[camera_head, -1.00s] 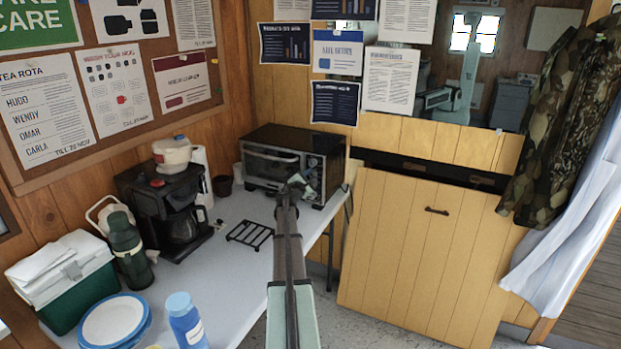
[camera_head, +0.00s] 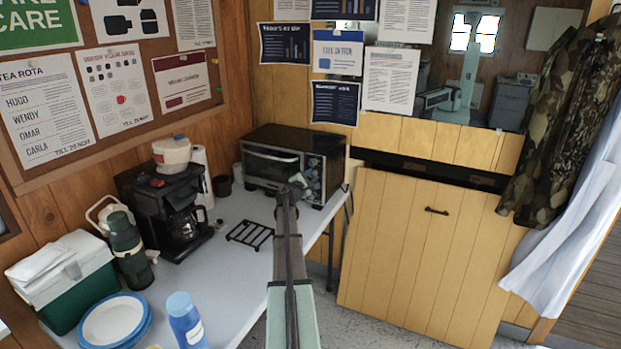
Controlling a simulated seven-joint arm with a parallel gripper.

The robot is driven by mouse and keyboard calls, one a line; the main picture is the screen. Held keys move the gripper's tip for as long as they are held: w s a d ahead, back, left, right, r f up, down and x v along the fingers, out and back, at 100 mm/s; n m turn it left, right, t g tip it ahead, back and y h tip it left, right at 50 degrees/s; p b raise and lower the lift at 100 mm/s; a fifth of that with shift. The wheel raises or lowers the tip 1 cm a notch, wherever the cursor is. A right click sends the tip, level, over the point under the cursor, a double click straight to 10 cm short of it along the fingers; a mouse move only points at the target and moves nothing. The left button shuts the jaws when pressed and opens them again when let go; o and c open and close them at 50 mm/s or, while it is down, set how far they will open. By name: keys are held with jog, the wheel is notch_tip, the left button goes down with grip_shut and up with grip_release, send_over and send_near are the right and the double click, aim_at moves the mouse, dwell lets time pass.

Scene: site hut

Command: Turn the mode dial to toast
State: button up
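The toaster oven (camera_head: 270,152) is a black and steel box with a glass door, standing at the back of the white table. Its control panel with the dials is on the right of its front. My gripper (camera_head: 311,180) is right at that panel, at the end of my arm reaching up from the bottom of the view. The gripper and wrist cover much of the panel, so I cannot make out the mode dial or its setting. The fingers are too small and overlapped to show whether they are open or touching a dial.
A black wire rack (camera_head: 250,235) lies on the table in front of the oven. A coffee maker (camera_head: 168,208), a green flask (camera_head: 128,250), a cool box (camera_head: 68,280), plates (camera_head: 113,320) and a blue bottle (camera_head: 186,322) stand left. Floor is open right of the table.

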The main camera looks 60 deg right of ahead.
jog(key=o, duration=0.4)
jog(key=shift+o, duration=0.2)
jog(key=a, duration=1.3)
jog(key=shift+a, duration=0.4)
